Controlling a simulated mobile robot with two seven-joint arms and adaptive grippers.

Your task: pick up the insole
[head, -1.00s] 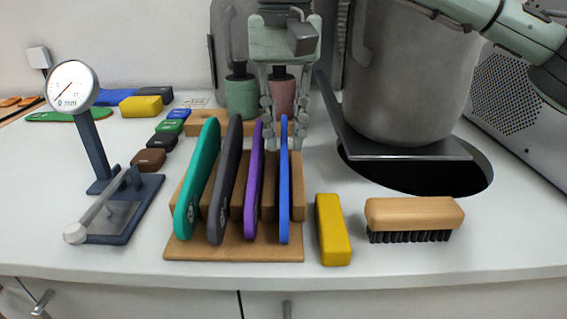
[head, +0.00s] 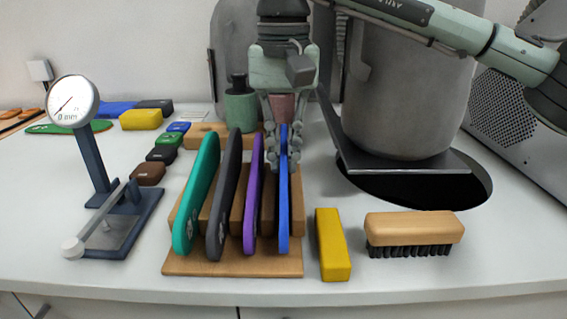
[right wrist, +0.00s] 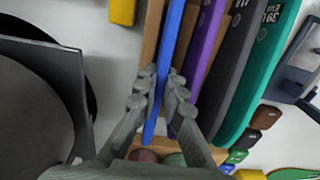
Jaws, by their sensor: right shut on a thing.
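The insoles stand on edge in a wooden rack (head: 235,266): green (head: 196,195), dark grey (head: 223,200), purple (head: 253,195) and blue (head: 284,220). My right gripper (head: 284,160) reaches down from above at the far end of the blue insole, the rightmost one. Its fingers are shut on that insole, one on each side. The right wrist view shows the fingers (right wrist: 157,88) pinching the blue insole (right wrist: 172,35), close beside the purple one (right wrist: 203,40). The blue insole still stands in the rack slot. My left gripper is not in view.
A yellow block (head: 333,245) and a wooden brush (head: 414,230) lie right of the rack. A dial gauge (head: 73,101) stands on the left. A large grey cylinder (head: 400,90) stands behind right, beside a dark round opening (head: 430,188).

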